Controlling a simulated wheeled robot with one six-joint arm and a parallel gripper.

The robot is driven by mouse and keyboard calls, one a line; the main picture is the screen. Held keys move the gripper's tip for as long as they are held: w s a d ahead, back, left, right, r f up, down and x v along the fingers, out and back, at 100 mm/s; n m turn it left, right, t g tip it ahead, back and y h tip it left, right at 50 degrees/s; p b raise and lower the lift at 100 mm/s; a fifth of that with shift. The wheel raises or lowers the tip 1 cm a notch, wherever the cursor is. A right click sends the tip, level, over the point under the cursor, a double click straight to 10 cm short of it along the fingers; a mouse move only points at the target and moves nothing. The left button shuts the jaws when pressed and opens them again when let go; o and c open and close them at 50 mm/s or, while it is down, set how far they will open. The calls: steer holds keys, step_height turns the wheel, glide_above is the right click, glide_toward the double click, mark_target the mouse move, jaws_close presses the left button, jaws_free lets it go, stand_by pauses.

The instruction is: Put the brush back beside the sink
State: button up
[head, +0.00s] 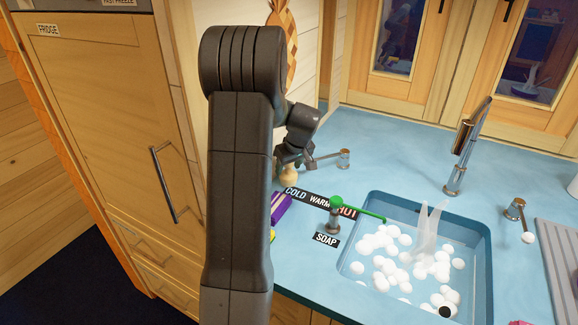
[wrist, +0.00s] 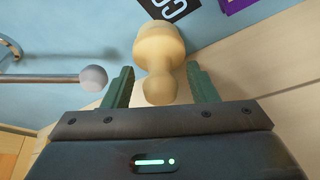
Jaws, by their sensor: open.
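The brush, a pale wooden knob-shaped piece (wrist: 158,50), stands on the blue counter left of the sink (head: 486,262). In the head view its rounded wooden top (head: 289,174) shows just under my gripper (head: 290,158). In the wrist view my gripper (wrist: 161,76) is open, with one green finger on each side of the brush's narrow end. Small gaps show between the fingers and the wood. The brush's bristles are not visible. The sink holds water, many white foam balls and a splash.
A metal lever with a round end (head: 343,157) stands close to my gripper; its pale knob also shows in the wrist view (wrist: 93,77). A green-topped soap pump (head: 336,208), a purple box (head: 281,207) and a COLD WARM HOT label (head: 318,198) lie nearby. The tap (head: 464,150) rises behind the sink.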

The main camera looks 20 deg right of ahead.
steer(key=b+v, duration=0.1)
steer(key=v, duration=1.1)
